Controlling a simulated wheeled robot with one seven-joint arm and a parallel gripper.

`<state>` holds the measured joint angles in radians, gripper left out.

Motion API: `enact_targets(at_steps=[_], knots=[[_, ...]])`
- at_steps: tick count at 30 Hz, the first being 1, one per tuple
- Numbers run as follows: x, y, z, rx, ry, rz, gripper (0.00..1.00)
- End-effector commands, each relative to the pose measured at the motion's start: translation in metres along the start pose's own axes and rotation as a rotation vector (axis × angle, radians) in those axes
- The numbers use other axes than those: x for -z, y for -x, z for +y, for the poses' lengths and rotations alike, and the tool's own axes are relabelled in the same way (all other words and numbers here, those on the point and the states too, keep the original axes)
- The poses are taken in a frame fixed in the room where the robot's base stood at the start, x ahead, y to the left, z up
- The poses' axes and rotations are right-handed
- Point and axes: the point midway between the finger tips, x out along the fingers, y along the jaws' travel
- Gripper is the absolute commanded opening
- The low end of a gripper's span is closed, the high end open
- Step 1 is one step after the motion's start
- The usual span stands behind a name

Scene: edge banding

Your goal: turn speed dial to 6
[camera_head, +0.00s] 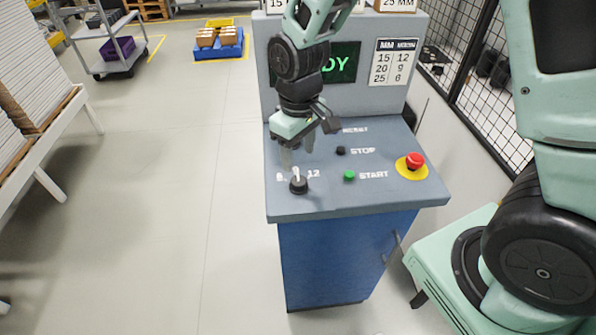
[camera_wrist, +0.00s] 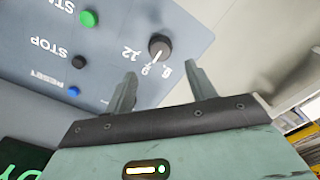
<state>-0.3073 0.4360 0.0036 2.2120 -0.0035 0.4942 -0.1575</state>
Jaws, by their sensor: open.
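The speed dial (camera_head: 298,186) is a black knob with a white pointer line, at the front left of the grey console top (camera_head: 350,203). In the head view its pointer aims toward the back, between the two end labels. In the wrist view the dial (camera_wrist: 161,46) shows upside-down numbers, and the pointer aims at the middle one, which looks like 9. My gripper (camera_head: 298,153) is open and empty, pointing down just above and behind the dial. In the wrist view its two fingers (camera_wrist: 160,75) are apart, with the dial beyond their tips and not between them.
A green START button (camera_head: 349,176), a black STOP button (camera_head: 340,151) and a red emergency button (camera_head: 414,160) on a yellow base are to the dial's right. A screen (camera_head: 340,63) and a speed chart (camera_head: 394,62), pairing 25 with 6, stand behind.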

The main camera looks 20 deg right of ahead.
Motion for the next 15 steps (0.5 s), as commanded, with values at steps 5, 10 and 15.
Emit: enact_targets(at_steps=[5,10,15], knots=[[-0.001,-0.034,-0.001,0.001,0.001,-0.006,0.56],[-0.001,-0.058,-0.001,0.001,0.000,-0.003,0.56],[0.000,-0.073,-0.001,0.001,0.000,-0.002,0.56]])
